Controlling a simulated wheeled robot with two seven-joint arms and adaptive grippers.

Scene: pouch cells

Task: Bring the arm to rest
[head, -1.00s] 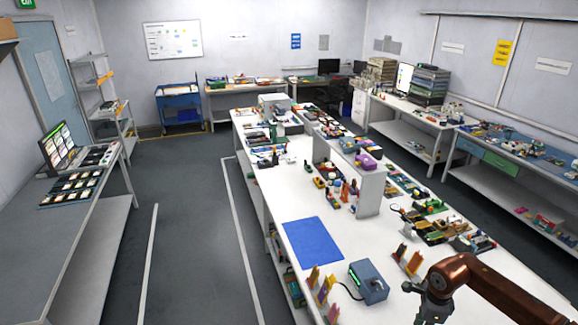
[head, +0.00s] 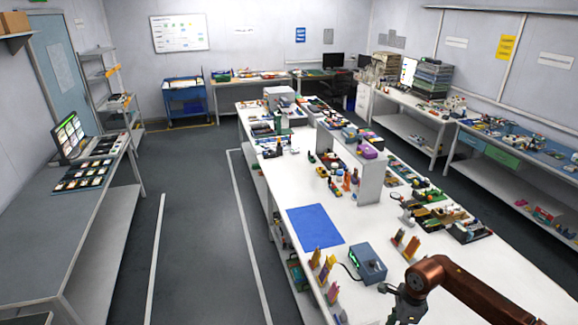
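My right arm, copper-coloured, comes in from the lower right of the head view. My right gripper (head: 402,310) is dark grey and hangs over the near right part of the white bench (head: 275,190), at the bottom edge of the picture. Its fingertips are cut off or too small to tell whether they are open or shut. My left gripper is not in view.
A blue mat (head: 315,227) lies on the bench. A blue-grey box (head: 368,262) with a cable stands left of my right arm, between racks of upright coloured pouches (head: 322,270) and (head: 405,245). A grey side table (head: 70,225) stands at left. Floor between is clear.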

